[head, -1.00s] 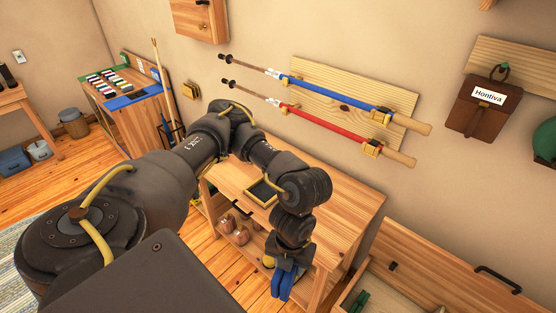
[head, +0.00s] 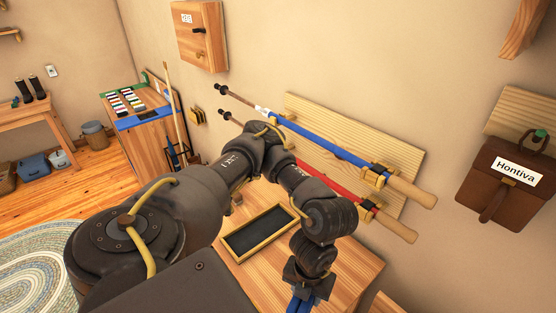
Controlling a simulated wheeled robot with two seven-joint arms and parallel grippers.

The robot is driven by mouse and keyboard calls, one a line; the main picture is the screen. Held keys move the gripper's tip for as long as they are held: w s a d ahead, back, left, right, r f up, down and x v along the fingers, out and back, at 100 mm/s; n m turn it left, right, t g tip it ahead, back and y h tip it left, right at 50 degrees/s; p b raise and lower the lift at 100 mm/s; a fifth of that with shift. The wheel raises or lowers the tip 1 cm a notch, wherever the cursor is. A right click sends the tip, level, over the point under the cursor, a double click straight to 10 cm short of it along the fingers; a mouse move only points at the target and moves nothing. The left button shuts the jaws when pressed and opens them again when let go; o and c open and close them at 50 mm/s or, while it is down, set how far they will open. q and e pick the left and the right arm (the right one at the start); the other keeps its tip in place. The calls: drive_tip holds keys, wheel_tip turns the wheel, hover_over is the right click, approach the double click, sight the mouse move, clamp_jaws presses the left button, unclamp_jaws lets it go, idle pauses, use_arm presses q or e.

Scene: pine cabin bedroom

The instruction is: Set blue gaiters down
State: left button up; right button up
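My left arm comes in from the left and reaches over a wooden bench. My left gripper (head: 304,292) is at the bottom edge, over the bench's right part. It is shut on the blue gaiters (head: 301,304), which hang below it; only their upper part shows, the rest is cut off by the picture's edge. My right gripper is not in view.
A dark tray with a yellow rim (head: 235,254) lies on the bench top (head: 345,273), left of the gripper. A blue pole (head: 330,148) and a red pole (head: 330,180) hang on the wall behind. A brown bag (head: 503,185) labelled Hontiva hangs at right.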

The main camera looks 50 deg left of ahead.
use_arm(q)
drive_tip(key=a, duration=0.1)
drive_tip(key=w+a+f, duration=0.1)
drive_tip(key=shift+a, duration=0.3)
drive_tip(key=w+a+f, duration=0.2)
drive_tip(key=w+a+f+b, duration=0.1)
drive_tip(key=w+a+f, duration=0.1)
drive_tip(key=w, duration=0.1)
drive_tip(key=w+a+f, duration=0.2)
drive_tip(key=f, duration=0.1)
drive_tip(key=shift+w, duration=0.3)
drive_tip(key=shift+a+f, duration=0.2)
drive_tip(key=shift+a, duration=0.05)
drive_tip(key=shift+w+a+f, duration=0.1)
drive_tip(key=shift+w+f, duration=0.15)
drive_tip(key=shift+f, duration=0.05)
drive_tip(key=shift+w+f, duration=0.15)
drive_tip(key=f, duration=0.3)
drive_tip(key=shift+a, duration=0.25)
drive_tip(key=shift+f, duration=0.2)
drive_tip(key=shift+w, duration=0.1)
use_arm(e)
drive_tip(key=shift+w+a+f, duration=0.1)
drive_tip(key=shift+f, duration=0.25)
